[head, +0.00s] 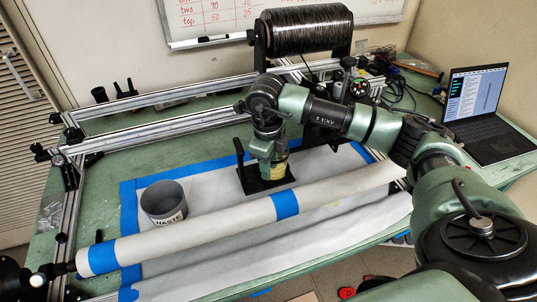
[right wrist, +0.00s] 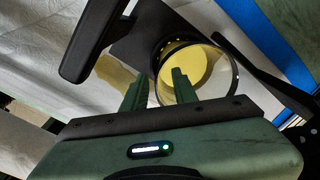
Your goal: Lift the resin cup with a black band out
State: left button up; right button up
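A clear cup of yellow resin (right wrist: 195,72) shows in the right wrist view, its round rim facing the camera. A dark ring shows at the cup's far side; I cannot tell whether it is a band on the cup or part of the holder. In the head view the cup (head: 279,170) is mostly hidden behind my right gripper (head: 270,158). It stands at a black holder plate (head: 254,186) with an upright post. My right gripper points down at the cup from above. My left gripper is not in view.
A grey waste bin (head: 164,203) stands left on the white sheet. A white roll (head: 215,228) with blue tape lies across the front. Aluminium rails (head: 150,98) and a black tow spool (head: 306,28) stand behind. A laptop (head: 484,112) is at the right.

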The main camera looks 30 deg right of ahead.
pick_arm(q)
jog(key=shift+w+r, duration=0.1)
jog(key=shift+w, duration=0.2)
pick_arm(e)
jog(key=shift+f, duration=0.45)
grip_shut()
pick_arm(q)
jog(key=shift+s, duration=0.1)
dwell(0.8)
pick_arm(e)
jog(key=shift+r, duration=0.15)
